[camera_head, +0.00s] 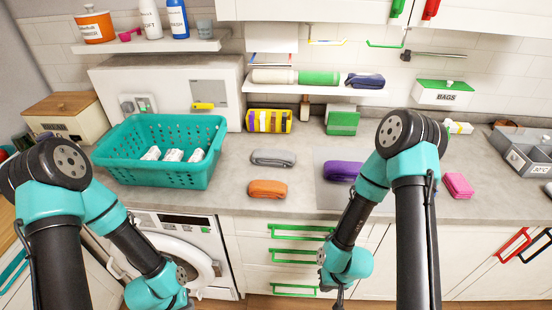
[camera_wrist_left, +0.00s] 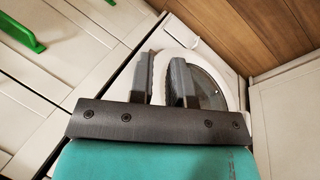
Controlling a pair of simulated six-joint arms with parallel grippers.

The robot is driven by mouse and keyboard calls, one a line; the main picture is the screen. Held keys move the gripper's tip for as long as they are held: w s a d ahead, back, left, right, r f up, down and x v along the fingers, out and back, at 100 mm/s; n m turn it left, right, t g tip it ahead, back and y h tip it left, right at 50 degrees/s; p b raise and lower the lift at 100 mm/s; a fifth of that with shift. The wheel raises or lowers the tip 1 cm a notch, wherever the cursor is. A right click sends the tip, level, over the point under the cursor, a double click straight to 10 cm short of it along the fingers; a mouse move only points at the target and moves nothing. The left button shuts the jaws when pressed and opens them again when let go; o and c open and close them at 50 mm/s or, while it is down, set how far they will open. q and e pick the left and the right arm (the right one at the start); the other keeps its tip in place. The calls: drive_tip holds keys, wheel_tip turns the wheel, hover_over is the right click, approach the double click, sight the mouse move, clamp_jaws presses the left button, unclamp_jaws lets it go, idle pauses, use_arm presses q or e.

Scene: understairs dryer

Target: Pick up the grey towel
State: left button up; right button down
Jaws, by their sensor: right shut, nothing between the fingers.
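The grey towel (camera_head: 273,157) lies folded on the countertop, right of the teal basket and behind the orange towel. Nothing touches it. My right gripper (camera_head: 338,300) hangs low in front of the drawers, below the counter edge and to the right of the towel; it is shut and empty. My left arm reaches down in front of the washer, and its gripper is mostly cut off at the bottom of the head view. In the left wrist view my left gripper (camera_wrist_left: 163,80) has its fingers apart with nothing between them. The towel does not show there.
An orange towel (camera_head: 268,189) lies just in front of the grey one. A teal basket (camera_head: 190,177) with white items stands left; a purple towel (camera_head: 342,171) lies right, a pink one (camera_head: 458,186) farther right. Green-handled drawers (camera_head: 300,252) and the washer (camera_head: 180,240) are below the counter.

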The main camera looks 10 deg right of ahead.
use_arm(q)
drive_tip(key=o, duration=1.5)
